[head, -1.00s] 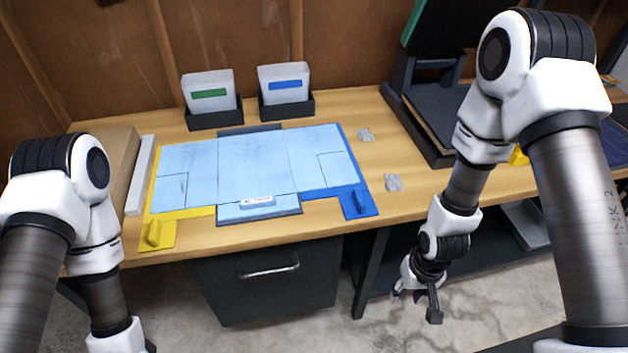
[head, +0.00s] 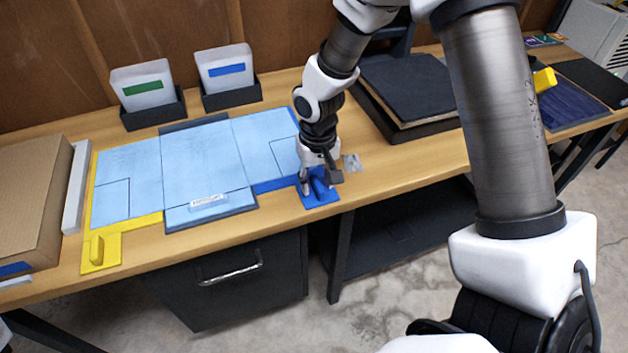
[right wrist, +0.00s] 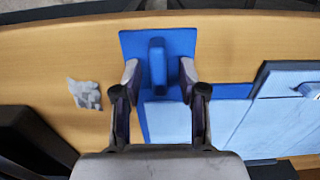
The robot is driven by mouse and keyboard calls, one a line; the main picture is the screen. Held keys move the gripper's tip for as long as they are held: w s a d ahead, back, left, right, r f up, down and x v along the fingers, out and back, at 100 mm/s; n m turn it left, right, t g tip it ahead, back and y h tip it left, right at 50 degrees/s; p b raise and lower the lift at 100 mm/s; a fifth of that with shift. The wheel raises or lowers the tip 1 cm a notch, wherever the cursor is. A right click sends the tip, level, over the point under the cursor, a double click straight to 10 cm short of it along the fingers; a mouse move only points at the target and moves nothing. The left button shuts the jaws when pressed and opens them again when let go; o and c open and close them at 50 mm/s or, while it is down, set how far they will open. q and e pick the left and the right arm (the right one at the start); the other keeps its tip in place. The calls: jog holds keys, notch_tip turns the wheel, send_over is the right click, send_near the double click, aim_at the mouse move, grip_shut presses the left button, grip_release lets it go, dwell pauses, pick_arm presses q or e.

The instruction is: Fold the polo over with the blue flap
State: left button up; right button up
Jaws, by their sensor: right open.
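The light blue polo (head: 200,165) lies spread flat on the folding board, with a white label near its front edge. The board's blue flap (head: 276,184) is under the polo's right side, and its upright blue grip (head: 319,189) stands on a tab at the front right corner. The yellow flap (head: 101,252) is at the left. My right gripper (head: 320,184) is down at the blue grip. In the right wrist view its open fingers (right wrist: 159,82) stand on either side of the blue grip (right wrist: 157,64). My left gripper is not in view.
Two bins with green (head: 147,96) and blue (head: 227,77) labels stand behind the board. A cardboard box (head: 35,190) is at the left. A dark flat press (head: 408,88) is at the right. Small grey scraps (right wrist: 84,94) lie near the gripper.

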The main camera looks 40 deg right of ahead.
jog(key=shift+s, duration=0.1)
grip_shut()
jog(key=shift+r, duration=0.1)
